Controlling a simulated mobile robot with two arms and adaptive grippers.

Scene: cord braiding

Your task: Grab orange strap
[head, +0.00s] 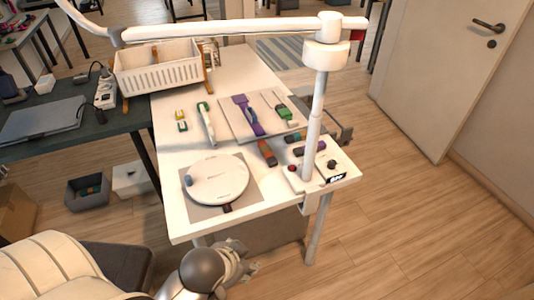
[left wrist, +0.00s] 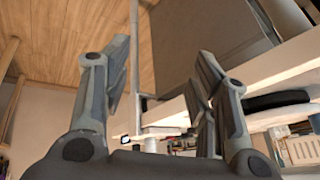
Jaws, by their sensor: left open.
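A small orange-brown piece with a dark end (head: 267,152), which looks like the orange strap, lies on the white table (head: 180,222) between the round white disc and the grey board. My left gripper (head: 240,264) is low in front of the table's near edge, well apart from that piece. In the left wrist view its two fingers (left wrist: 160,75) are spread with nothing between them. The strap cannot be made out in the left wrist view. My right gripper is not in view.
A round white disc (head: 217,180) sits on a grey mat. A grey board (head: 240,127) carries a purple piece (head: 247,115) and a green piece (head: 284,112). A white post (head: 316,115) with an overhead arm rises at the right edge. A white basket (head: 160,72) stands behind.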

